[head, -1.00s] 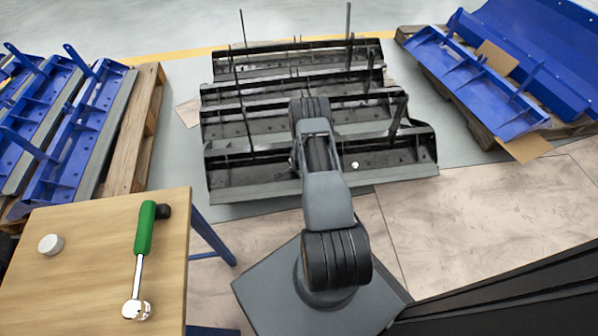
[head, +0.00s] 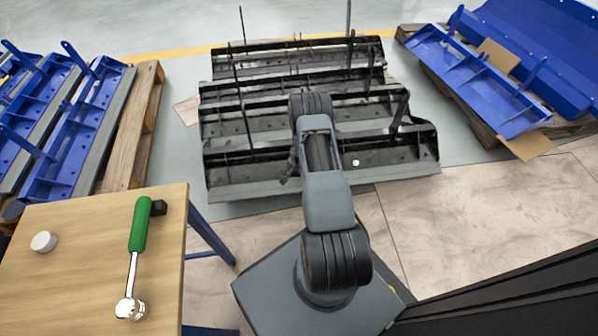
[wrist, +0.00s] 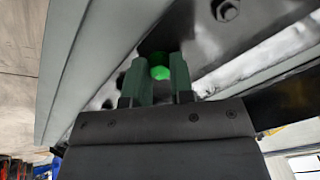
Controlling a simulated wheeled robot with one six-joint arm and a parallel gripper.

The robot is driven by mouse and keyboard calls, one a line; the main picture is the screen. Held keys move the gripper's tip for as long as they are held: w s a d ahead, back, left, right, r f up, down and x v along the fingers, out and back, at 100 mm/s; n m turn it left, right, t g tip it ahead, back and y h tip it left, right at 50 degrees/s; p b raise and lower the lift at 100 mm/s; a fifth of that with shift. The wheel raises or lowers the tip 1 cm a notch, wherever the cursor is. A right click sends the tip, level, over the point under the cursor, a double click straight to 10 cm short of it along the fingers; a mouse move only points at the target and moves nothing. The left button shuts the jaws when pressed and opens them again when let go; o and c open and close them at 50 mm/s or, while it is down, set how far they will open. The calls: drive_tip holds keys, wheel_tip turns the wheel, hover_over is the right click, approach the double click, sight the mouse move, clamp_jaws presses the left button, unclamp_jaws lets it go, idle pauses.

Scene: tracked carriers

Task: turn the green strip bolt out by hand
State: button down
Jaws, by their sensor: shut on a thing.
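The green strip bolt (wrist: 160,72) shows in the wrist view as a bright green round head against the dark underside of a carrier. My gripper (wrist: 157,80) has its two dark green fingers on either side of it and is shut on it. The fingers hide part of the bolt, and I cannot tell how far it stands out. In the head view my arm covers the bolt, and only a small dark part of the wrist end shows left of the arm, at the nearest black carrier (head: 235,178).
A grey nut (wrist: 226,10) sits near the fingers. A wooden table (head: 70,285) at lower left bears a green-handled ratchet (head: 140,225) and a white round piece (head: 44,242). Blue carriers (head: 75,145) on pallets stand left and right. Bare floor (head: 470,215) lies at right.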

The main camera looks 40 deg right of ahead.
drive_tip(key=n+b, duration=0.1)
drive_tip(key=n, duration=0.2)
drive_tip(key=shift+f+b, duration=0.25)
drive_tip(key=shift+b, duration=0.1)
drive_tip(key=n, duration=0.2)
drive_tip(key=shift+r+n, duration=0.25)
drive_tip(key=shift+n, duration=0.05)
drive_tip(key=shift+f+n+b, duration=0.2)
drive_tip(key=shift+n+b, duration=0.75)
drive_tip(key=shift+n, duration=0.25)
drive_tip(key=n, duration=0.6)
drive_tip(key=shift+r+b, duration=0.15)
drive_tip(key=shift+b, duration=0.15)
drive_tip(key=shift+n, duration=0.7)
